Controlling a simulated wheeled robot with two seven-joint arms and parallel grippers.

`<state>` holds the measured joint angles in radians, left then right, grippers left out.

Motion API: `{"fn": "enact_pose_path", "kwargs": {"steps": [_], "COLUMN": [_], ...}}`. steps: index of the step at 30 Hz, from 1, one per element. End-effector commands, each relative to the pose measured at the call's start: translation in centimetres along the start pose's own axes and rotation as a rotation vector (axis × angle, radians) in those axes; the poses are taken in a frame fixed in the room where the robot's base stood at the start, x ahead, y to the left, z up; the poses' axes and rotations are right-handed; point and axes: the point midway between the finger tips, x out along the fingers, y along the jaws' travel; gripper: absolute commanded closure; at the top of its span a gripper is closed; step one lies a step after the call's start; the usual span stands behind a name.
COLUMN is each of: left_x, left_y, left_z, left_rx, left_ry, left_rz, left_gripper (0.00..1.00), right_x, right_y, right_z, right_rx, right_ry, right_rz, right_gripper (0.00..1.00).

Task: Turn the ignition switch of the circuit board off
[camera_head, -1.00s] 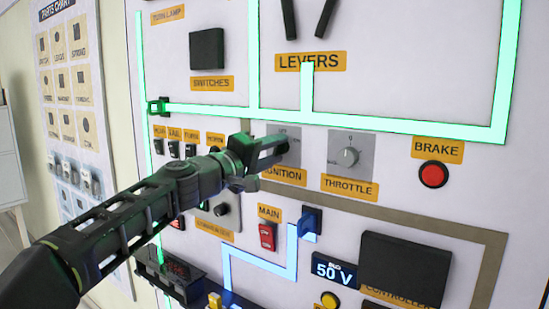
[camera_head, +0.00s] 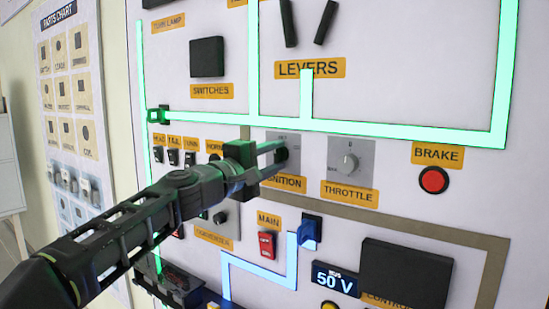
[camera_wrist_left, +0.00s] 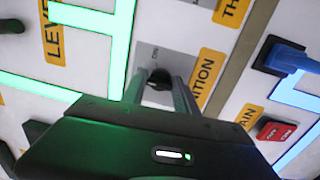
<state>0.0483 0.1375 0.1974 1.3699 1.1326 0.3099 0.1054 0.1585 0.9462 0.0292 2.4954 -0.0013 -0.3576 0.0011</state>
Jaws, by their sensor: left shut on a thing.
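The ignition switch (camera_head: 281,156) is a dark knob on a grey plate above the yellow IGNITION label (camera_head: 284,181), at the centre of the head view. My left gripper (camera_head: 276,154) reaches in from the left with its fingertips at the knob. It is shut on the knob, which also shows between the fingers in the left wrist view (camera_wrist_left: 160,78). The fingers hide part of the knob and plate, so its exact angle is hard to tell. My right gripper is not in view.
The throttle dial (camera_head: 349,163) sits just right of the ignition plate, with the red brake button (camera_head: 433,180) farther right. Below are the red main switch (camera_head: 267,244) and a blue switch (camera_head: 310,231). A row of small switches (camera_head: 173,156) lies left.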

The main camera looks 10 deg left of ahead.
Motion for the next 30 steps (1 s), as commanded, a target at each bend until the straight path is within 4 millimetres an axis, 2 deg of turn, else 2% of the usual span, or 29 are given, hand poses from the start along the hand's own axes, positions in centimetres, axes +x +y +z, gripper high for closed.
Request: {"fn": "enact_pose_path", "kwargs": {"steps": [1, 2, 7, 15, 19, 30], "left_x": [0.1, 0.1, 0.1, 0.0, -0.7, -6.3], "left_y": [-0.8, -0.8, -0.6, -0.3, -0.3, -0.5], "left_z": [-0.1, -0.1, -0.1, 0.0, 0.0, -0.1], "left_rx": [-0.003, -0.003, -0.002, 0.000, 0.001, 0.001], "left_ry": [-0.001, -0.001, -0.001, -0.001, 0.000, 0.001], "left_rz": [-0.011, -0.011, -0.008, -0.004, -0.003, -0.004], "left_gripper": [1.00, 0.62, 0.48, 0.47, 0.47, 0.47], "right_x": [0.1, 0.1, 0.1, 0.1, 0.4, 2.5], "right_y": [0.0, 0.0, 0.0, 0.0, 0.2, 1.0], "right_z": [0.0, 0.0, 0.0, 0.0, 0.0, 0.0], "right_rx": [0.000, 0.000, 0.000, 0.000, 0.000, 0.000], "right_ry": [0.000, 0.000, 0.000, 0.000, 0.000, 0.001], "right_rz": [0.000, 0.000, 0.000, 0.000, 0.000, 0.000], "right_gripper": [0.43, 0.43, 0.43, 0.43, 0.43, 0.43]}}
